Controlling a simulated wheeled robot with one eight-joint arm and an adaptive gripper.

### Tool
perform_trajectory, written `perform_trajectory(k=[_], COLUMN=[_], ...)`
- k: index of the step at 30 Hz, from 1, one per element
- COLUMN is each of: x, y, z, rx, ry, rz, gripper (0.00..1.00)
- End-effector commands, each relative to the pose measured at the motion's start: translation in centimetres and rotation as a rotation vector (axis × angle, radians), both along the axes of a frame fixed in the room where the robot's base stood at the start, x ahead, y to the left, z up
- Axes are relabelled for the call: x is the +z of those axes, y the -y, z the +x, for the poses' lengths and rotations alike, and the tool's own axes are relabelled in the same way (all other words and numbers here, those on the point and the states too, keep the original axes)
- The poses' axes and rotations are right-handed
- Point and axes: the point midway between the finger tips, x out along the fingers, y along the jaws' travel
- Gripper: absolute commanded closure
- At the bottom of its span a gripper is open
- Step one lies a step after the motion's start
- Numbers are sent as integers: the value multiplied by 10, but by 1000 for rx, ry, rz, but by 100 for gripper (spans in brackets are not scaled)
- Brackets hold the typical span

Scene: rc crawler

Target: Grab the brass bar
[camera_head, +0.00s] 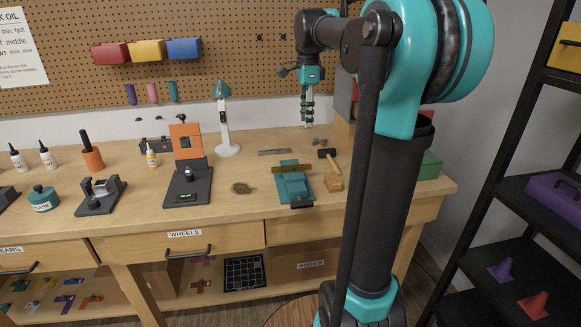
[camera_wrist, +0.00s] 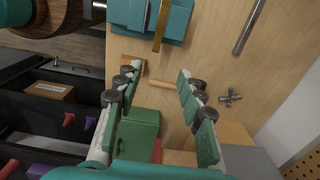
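The brass bar (camera_head: 291,169) lies across the top of the teal vise (camera_head: 293,186) on the workbench; its ends stick out past the vise jaws. In the wrist view the brass bar (camera_wrist: 161,25) shows near the top edge, over the teal vise (camera_wrist: 178,24). My gripper (camera_head: 309,122) hangs above the back of the bench, behind the bar and slightly to its right. In the wrist view my gripper (camera_wrist: 160,71) has its green-padded fingers spread wide, with nothing held. The bar is beyond the fingertips and apart from them.
A hammer (camera_head: 327,153) and a wooden block (camera_head: 334,183) sit right of the vise. A steel bar (camera_head: 274,152) lies behind it. A lamp (camera_head: 227,149) and an orange-topped press (camera_head: 187,170) stand left. A green box (camera_head: 430,165) is at the bench's right end.

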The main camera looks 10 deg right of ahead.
Motion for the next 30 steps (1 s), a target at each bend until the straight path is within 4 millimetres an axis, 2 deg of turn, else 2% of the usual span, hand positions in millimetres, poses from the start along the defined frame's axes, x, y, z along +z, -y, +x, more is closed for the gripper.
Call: perform_trajectory(k=[12,15,23,30], x=[-82,-95,-111,-145], y=[0,0,-1,-2], z=[-1,-1,-2,-7], rx=[1,2,2,2], ry=[0,0,0,0], rz=[0,0,0,0], gripper=[61,61,61,61])
